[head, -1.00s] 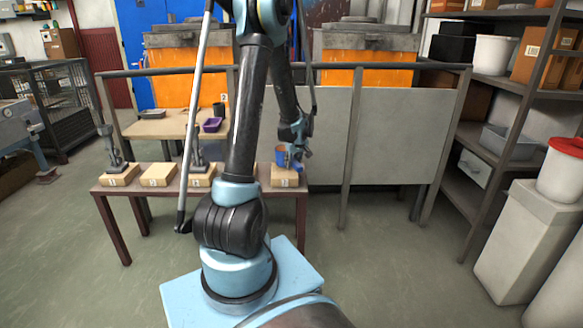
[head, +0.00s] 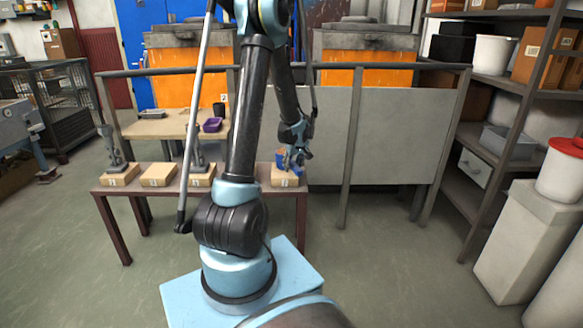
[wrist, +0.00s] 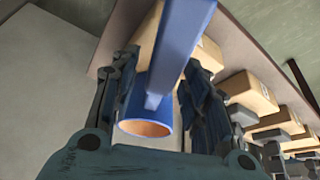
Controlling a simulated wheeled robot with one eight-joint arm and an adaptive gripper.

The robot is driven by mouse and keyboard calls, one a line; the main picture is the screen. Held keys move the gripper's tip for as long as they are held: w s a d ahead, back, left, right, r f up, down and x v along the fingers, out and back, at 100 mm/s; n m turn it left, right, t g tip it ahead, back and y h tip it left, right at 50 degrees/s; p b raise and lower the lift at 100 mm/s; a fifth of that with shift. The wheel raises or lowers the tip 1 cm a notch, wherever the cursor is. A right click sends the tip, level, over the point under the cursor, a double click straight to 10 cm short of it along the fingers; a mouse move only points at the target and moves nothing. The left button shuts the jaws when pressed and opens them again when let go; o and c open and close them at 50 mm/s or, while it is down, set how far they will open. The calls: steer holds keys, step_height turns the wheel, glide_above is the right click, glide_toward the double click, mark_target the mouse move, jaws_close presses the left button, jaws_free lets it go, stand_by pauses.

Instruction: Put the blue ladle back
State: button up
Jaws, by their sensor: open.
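The blue ladle (head: 281,156) is at the rightmost wooden block (head: 286,178) on the low bench. In the wrist view its blue handle (wrist: 181,45) runs across the upper middle, and its cup (wrist: 147,129) shows an orange inside. My gripper (head: 297,159) is open at the ladle, over that block. In the wrist view the ladle lies between my open fingers (wrist: 165,98); I cannot tell whether either finger touches it. My gripper partly hides the ladle in the head view.
The bench (head: 205,189) also carries an empty block (head: 158,175) and two blocks with grey ladles (head: 114,155). Behind stand a rail with grey panels (head: 395,135) and a table (head: 160,128) with a purple container (head: 212,125). Shelves (head: 510,90) stand at the right.

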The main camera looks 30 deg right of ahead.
steer(key=v, duration=1.1)
steer(key=shift+w, duration=0.1)
steer(key=s+a+r+n+g+y, duration=0.1)
steer(key=s+a+r, duration=0.15)
steer(key=a, duration=1.05)
steer(key=s+a+r, duration=0.1)
steer(key=a+r, duration=0.3)
steer(key=a, duration=1)
steer(key=s+a+f, duration=0.2)
steer(key=s+a, duration=0.6)
steer(key=s, duration=0.1)
steer(key=s+a+f+n+g, duration=0.1)
steer(key=s+a+f, duration=0.2)
steer(key=s+a, duration=0.5)
steer(key=shift+s+a+f+g, duration=0.25)
steer(key=shift+s+a+g, duration=0.1)
steer(key=shift+s, duration=0.1)
